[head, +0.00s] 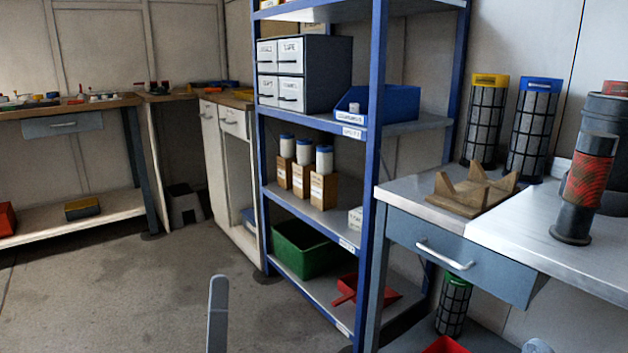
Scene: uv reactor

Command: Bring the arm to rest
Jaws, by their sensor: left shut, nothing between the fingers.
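My left gripper (217,298) rises into the head view at the bottom, left of centre, as a slim grey upright finger shape. It is shut and empty, in front of the bare floor and apart from the shelf and benches. Its lower part is cut off by the bottom edge. My right gripper is not clearly seen; a small grey rounded shape at the bottom right edge shows too little to tell what it is.
A blue shelf rack (369,190) stands right of the left gripper, with a green bin (302,250) low down. A metal bench (540,225) at right carries a wooden cradle (470,192) and cylinders. The grey floor (110,300) at left is open.

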